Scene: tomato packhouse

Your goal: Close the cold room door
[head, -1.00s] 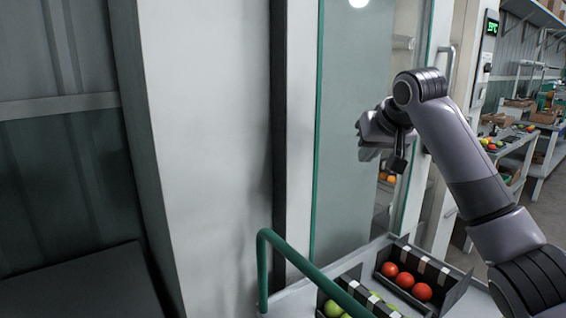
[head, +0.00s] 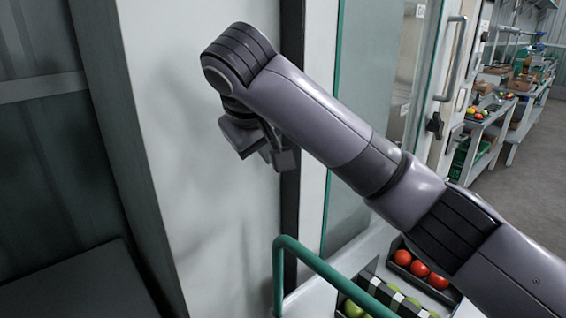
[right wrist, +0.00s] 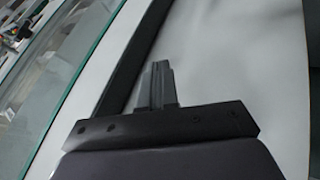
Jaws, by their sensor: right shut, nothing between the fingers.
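A glass panel (head: 365,110) with green edges stands in a pale frame at the centre of the head view. A tall metal handle (head: 455,60) is at its right side. To its left is a wide white panel (head: 190,130) with a dark vertical strip (head: 291,215). I cannot tell how far the cold room door stands open. My right gripper (head: 280,158) is shut and empty, in front of the white panel near the strip. In the right wrist view, its closed fingers (right wrist: 160,85) point along the white panel; contact is unclear. My left gripper is not in view.
A green rail (head: 330,270) and a pale cart top (head: 312,296) with boxes of red tomatoes (head: 420,268) and green ones (head: 355,308) stand below my right arm. Shelves with produce (head: 490,108) line the right. The floor (head: 530,160) there is clear.

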